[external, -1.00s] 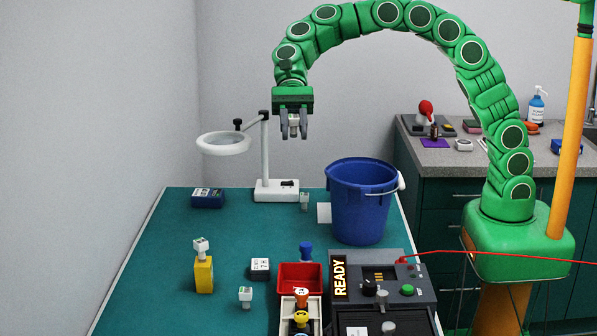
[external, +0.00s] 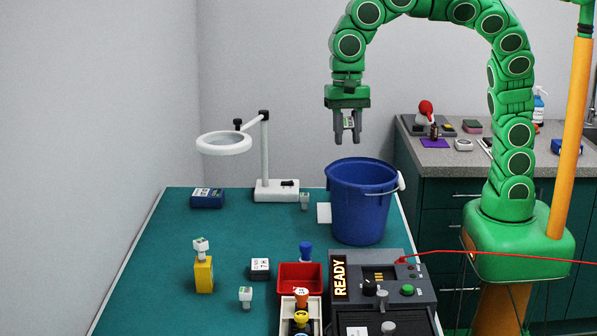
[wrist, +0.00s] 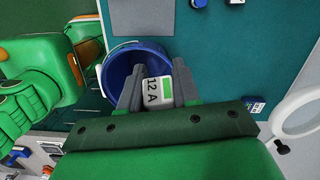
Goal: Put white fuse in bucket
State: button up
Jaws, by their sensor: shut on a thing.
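My gripper (external: 348,136) is shut on a white fuse (wrist: 158,94), which bears the marking "12 A" and a green patch in the wrist view. The fuse also shows small between the fingers in the external view (external: 349,122). The blue bucket (external: 358,210) stands upright on the teal table. My gripper holds the fuse above the bucket's rim, a little left of its middle in the external view. In the wrist view the bucket (wrist: 112,62) opens below and behind the fuse. The inside of the bucket is partly hidden.
A ring-lamp magnifier (external: 224,143) stands left of the bucket. A tester box (external: 384,282) with a "READY" sign and a red bin (external: 300,277) sit in front. Other small fuses (external: 245,296), a yellow block (external: 204,275) and a blue box (external: 207,198) lie on the table (external: 150,260).

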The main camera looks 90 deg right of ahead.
jog(key=s+d+m+h, duration=0.2)
jog(key=s+d+h, duration=0.3)
jog(key=d, duration=0.3)
notch_tip(320, 180, down, 16)
jog(key=shift+d+r+h, duration=0.15)
jog(key=shift+r+h, duration=0.1)
jog(key=shift+h, duration=0.15)
dwell(0.8)
jog(key=o, duration=1.1)
jog(key=shift+r, duration=0.15)
notch_tip(320, 180, up, 7)
dwell(0.3)
